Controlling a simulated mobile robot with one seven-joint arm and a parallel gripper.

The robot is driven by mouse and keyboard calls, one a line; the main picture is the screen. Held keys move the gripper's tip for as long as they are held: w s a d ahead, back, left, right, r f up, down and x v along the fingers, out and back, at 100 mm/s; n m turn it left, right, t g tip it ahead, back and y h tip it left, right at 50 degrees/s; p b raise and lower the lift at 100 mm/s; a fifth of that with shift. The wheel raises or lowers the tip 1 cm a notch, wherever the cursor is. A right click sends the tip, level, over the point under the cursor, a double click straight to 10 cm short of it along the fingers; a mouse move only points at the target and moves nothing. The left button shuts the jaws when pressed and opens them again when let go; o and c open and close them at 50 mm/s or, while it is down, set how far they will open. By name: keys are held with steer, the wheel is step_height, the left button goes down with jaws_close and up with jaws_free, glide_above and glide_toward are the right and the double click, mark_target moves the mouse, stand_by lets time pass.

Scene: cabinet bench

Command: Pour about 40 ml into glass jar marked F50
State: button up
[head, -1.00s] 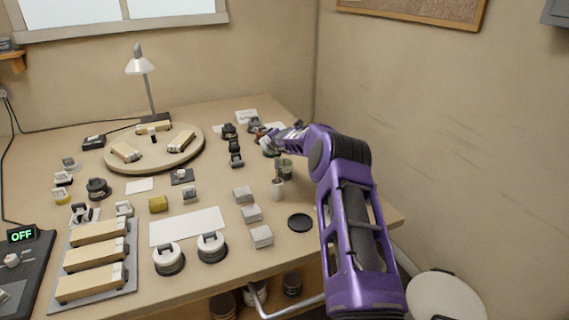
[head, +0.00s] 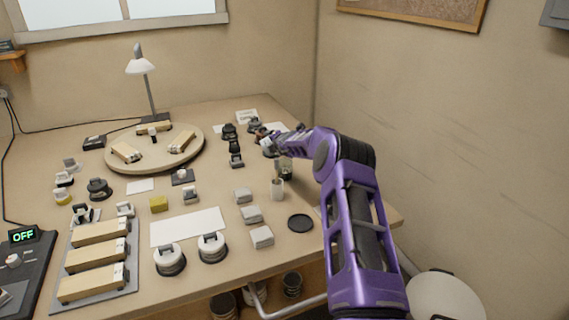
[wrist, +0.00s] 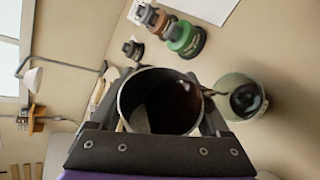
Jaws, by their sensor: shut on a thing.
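My gripper (head: 272,146) is shut on a round, open metal-rimmed vessel (wrist: 132,104), with dark contents inside. In the wrist view the vessel is seen from its mouth, between the two fingers. A glass jar (wrist: 226,122) with a dark round patch inside is just right of the vessel's rim. A thin dark shape spans from the rim towards the jar; I cannot tell if it is liquid. In the head view the jar (head: 286,168) stands below my gripper, partly behind my arm. No F50 mark or level is readable.
A pale cup (head: 277,190) stands in front of the jar, with a dark round disc (head: 300,223) nearer the front. Grey blocks (head: 251,215) are to the left. Green-and-black (wrist: 187,40) and brown (wrist: 160,24) containers stand near the jar in the wrist view.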

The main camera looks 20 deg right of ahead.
steer(key=shift+s+f+m+p, duration=0.1)
steer(key=shift+m+p, duration=0.2)
steer(key=shift+p, duration=0.6)
steer(key=shift+y, duration=0.3)
steer(key=shift+f, duration=0.25)
steer(key=shift+d+f+t+p, duration=0.1)
steer(key=shift+t+p, duration=0.2)
steer(key=r+b, duration=0.1)
steer(key=r+n+h+b, duration=0.1)
steer(key=shift+d+n+b, duration=0.3)
steer(key=shift+w+a+f+n+g+h, duration=0.1)
steer(key=shift+w+n+g+h, duration=0.2)
steer(key=shift+g+h, duration=0.1)
stand_by(0.8)
